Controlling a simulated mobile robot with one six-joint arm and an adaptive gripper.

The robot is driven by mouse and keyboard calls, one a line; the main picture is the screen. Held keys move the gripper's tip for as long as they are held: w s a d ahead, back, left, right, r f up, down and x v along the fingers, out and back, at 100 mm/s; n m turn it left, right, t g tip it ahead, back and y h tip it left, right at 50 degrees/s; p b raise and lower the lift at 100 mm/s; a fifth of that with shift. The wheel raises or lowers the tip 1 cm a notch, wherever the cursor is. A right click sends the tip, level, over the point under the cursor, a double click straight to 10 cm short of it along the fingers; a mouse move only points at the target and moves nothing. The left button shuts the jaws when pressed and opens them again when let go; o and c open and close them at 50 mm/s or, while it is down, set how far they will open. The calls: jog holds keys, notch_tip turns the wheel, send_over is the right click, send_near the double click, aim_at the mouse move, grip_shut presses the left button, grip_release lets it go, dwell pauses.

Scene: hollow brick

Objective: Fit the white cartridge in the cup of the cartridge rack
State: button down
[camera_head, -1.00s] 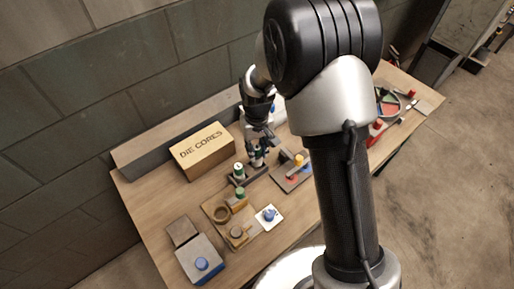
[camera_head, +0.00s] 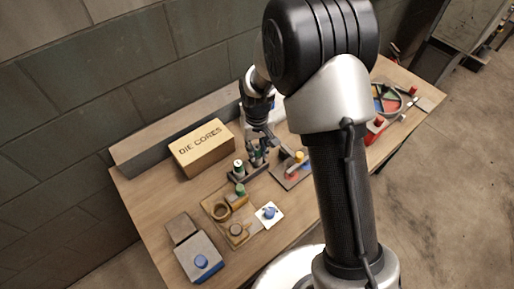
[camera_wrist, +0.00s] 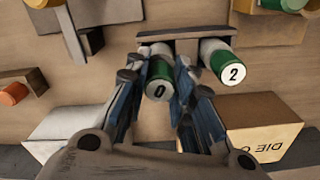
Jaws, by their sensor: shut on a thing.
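My gripper (camera_wrist: 165,95) is shut on a white cartridge with a green band and a "0" on its end (camera_wrist: 159,88). In the head view my gripper (camera_head: 262,147) is low over the rack. The dark cartridge rack (camera_wrist: 183,36) lies just beyond the held cartridge in the wrist view, and it also shows in the head view (camera_head: 240,181). A second white and green cartridge, marked "2" (camera_wrist: 222,63), stands at the rack's other end; it shows in the head view too (camera_head: 239,168). I cannot tell whether the held cartridge is seated in a cup.
The "DIE CORES" box (camera_head: 204,150) stands behind and left of the rack. A wooden tray (camera_head: 216,207), a white card (camera_head: 278,219) and a grey box with a blue button (camera_head: 193,260) are at the front left. A plate with coloured parts (camera_head: 289,181) is close on the right.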

jog(key=shift+f+b, duration=0.4)
jog(key=shift+f, duration=0.3)
dwell(0.3)
jog(key=c, duration=1.3)
grip_release()
notch_tip(320, 180, up, 12)
jog(key=shift+r, duration=0.1)
